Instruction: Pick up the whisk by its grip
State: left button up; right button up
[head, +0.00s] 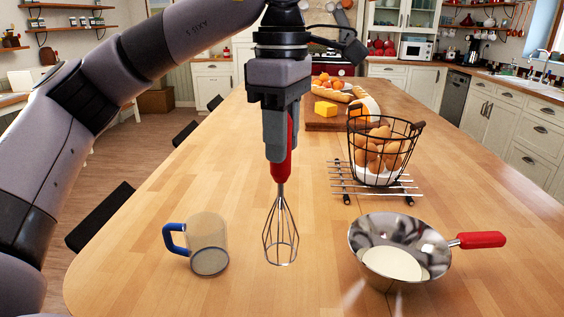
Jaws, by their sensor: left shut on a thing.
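The whisk (281,232) has a red grip and a wire head, and it hangs upright with the wires down in the head view. My left gripper (277,150) is shut on the whisk's red grip, pointing down over the middle of the wooden island. The gripper hides part of the grip. I cannot tell whether the wire tips touch the wood or hang just above it. My right gripper is not in view.
A clear mug (208,243) with a blue handle stands left of the whisk. A metal pan (402,248) with a red handle and pale contents is at right. Behind it, a wire egg basket (384,150) stands on a rack (345,191). A bread board (320,124) lies farther back.

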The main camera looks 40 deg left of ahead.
pick_arm(q)
notch_tip(320, 180, up, 6)
jog(key=shift+f+p, duration=0.1)
jog(key=shift+p, duration=0.7)
jog(key=shift+r, duration=2.55)
jog(key=o, duration=0.5)
grip_shut()
notch_tip(320, 180, up, 7)
